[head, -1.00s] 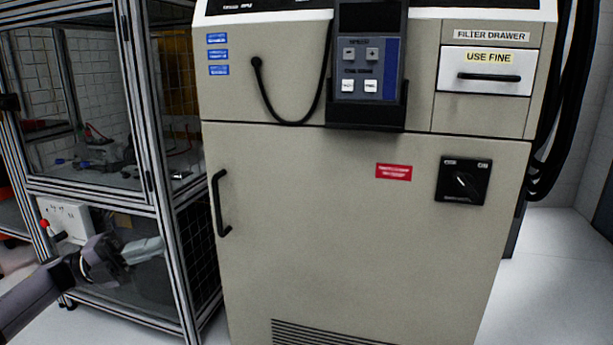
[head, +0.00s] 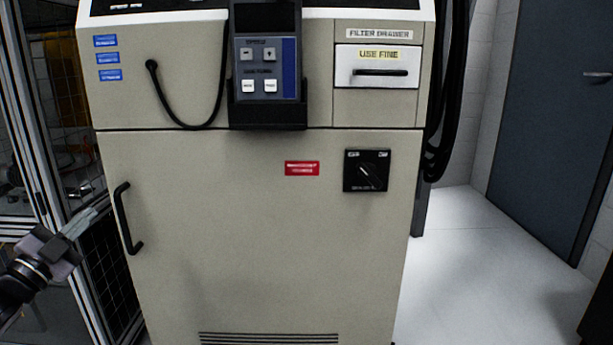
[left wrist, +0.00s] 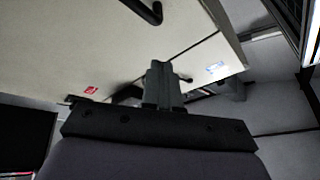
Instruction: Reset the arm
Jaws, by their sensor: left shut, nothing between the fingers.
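A beige control cabinet (head: 230,240) stands in front of me in the head view. A pendant (head: 265,75) with a dark screen and several buttons sits in a black holder on its upper front. A black rotary switch (head: 367,171) is on the right of the lower door, with a red label (head: 302,168) to its left. My left gripper (head: 84,218) is shut and empty, left of the black door handle (head: 127,218) and apart from it as far as I can tell. In the left wrist view the closed fingers (left wrist: 163,80) point toward the cabinet. My right gripper is not in view.
A filter drawer (head: 376,66) labelled "USE FINE" is shut at the upper right. An aluminium-framed cell (head: 40,180) stands close on the left. Black cables (head: 445,110) hang along the cabinet's right side. Open floor (head: 460,260) and a dark blue door (head: 548,130) are at right.

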